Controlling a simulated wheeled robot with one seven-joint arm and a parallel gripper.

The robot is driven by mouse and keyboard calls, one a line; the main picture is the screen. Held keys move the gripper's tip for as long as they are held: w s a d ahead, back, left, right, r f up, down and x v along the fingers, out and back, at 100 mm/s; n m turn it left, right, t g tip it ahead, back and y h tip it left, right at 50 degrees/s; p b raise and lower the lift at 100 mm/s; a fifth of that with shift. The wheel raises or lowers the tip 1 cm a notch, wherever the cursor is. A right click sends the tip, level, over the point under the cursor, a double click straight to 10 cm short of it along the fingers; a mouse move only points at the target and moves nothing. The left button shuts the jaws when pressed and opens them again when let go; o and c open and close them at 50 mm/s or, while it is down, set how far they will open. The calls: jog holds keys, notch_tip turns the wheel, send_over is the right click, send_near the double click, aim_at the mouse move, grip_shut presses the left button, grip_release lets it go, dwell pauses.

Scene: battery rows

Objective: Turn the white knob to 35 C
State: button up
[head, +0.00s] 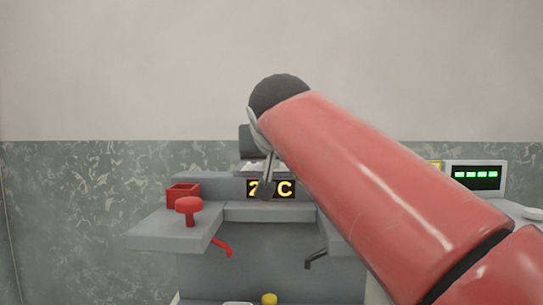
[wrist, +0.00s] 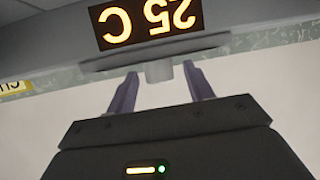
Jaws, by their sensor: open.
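A pale, whitish knob (wrist: 158,71) shows in the wrist view, under the edge of the grey console. My gripper (wrist: 160,76) is open, with one finger on each side of the knob. A gap shows between the knob and each finger. The display (wrist: 151,22) appears upside down in the wrist view and reads 25 C in yellow. In the head view, my gripper (head: 267,188) hangs in front of the display (head: 285,188) and hides part of its digits. I cannot make out the knob in the head view.
A red mushroom button (head: 188,206) and a red box (head: 183,194) are on the console's left wing. A red lever (head: 221,247) and a dark lever (head: 315,258) sit below. A screen with green bars (head: 477,177) stands at right. My arm covers much of the right side.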

jog(key=v, duration=0.7)
jog(key=shift+s, duration=0.4)
jog(key=shift+r, duration=0.1)
